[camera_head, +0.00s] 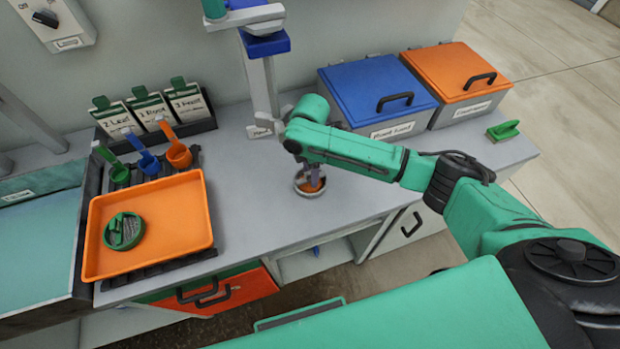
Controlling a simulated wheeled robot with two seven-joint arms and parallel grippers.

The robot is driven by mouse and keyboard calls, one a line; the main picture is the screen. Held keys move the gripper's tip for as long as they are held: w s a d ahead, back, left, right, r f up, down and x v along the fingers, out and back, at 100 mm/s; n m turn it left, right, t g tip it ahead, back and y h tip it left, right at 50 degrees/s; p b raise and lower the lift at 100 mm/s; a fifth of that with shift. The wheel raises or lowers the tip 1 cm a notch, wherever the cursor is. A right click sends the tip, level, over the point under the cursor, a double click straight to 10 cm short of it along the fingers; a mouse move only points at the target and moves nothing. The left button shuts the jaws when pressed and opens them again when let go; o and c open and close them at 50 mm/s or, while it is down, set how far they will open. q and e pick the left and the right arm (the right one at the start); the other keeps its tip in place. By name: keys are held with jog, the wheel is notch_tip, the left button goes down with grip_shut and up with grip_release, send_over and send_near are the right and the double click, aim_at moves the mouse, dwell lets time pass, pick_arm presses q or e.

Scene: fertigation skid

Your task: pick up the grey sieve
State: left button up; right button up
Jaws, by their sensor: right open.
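A small round grey-rimmed piece (299,188) with an orange-brown inside sits on the grey counter, near the middle of the view. It looks like the grey sieve, but my right gripper covers part of it and I cannot be sure. My right gripper (314,183) points down over it from my green arm, with the fingertips at or just above its inside. The jaws are open, and nothing is seen held. Whether the fingers touch the piece cannot be told. My left gripper is not in view.
An orange tray (180,215) holding a round green piece (124,231) lies at left. Behind it are several coloured scoops (178,152) and labelled packets (152,107). A post (262,85), a blue-lidded bin (375,85) and an orange-lidded bin (450,70) stand behind. A green brush-like block (503,130) lies at right.

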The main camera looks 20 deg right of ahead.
jog(key=shift+s+r, duration=0.15)
grip_shut()
